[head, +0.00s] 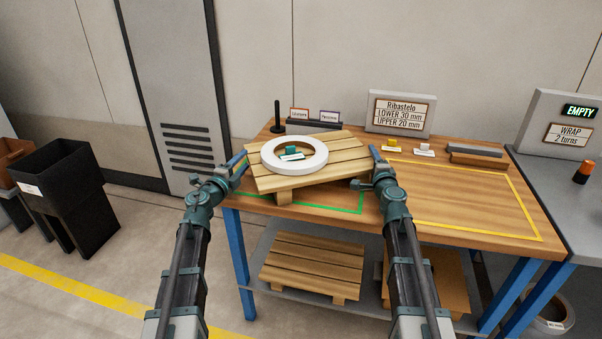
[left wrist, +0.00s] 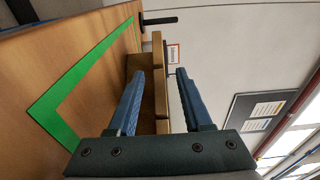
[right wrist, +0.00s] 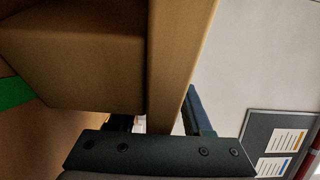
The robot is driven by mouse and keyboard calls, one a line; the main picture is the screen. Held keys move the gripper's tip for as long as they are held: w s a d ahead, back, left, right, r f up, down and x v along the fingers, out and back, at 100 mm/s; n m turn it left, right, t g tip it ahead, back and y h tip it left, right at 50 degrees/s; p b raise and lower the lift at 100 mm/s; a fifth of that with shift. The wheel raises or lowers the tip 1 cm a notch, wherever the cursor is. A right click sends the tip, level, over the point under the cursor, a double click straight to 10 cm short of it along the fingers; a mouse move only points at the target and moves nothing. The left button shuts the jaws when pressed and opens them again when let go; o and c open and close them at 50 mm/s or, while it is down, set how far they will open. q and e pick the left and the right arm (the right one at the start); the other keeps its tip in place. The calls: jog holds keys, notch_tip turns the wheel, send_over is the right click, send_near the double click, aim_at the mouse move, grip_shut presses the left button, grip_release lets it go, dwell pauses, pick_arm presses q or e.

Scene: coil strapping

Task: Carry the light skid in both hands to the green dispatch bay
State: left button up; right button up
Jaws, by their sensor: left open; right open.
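The light skid (head: 335,172) is a slatted wooden pallet, turned slightly askew on the workbench. A white ring-shaped coil (head: 294,170) with a small green piece (head: 291,149) inside lies on it. The skid stands over the green-outlined bay (head: 330,208), whose near line and right corner show. My left gripper (head: 241,160) is open at the skid's left end; in the left wrist view the skid's edge (left wrist: 160,70) lies between its fingers. My right gripper (head: 376,154) is open at the right end, its fingers astride the deck board (right wrist: 178,40). The skid's far underside is hidden.
A yellow-outlined area (head: 460,233) on the right of the bench is mostly clear. A sign (head: 400,113), a dark post (head: 277,117) and small blocks stand along the back. Another skid (head: 312,265) lies on the lower shelf. Black bins (head: 70,185) stand at the left.

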pick_arm(q)
jog(key=v, duration=0.9)
pick_arm(e)
jog(key=shift+s, duration=0.1)
jog(key=s, duration=1.2)
jog(key=shift+d, duration=0.25)
jog(key=shift+w, duration=0.1)
pick_arm(q)
jog(key=shift+r, duration=0.1)
notch_tip(320, 180, up, 7)
jog(key=p, duration=0.7)
pick_arm(e)
notch_tip(320, 180, up, 7)
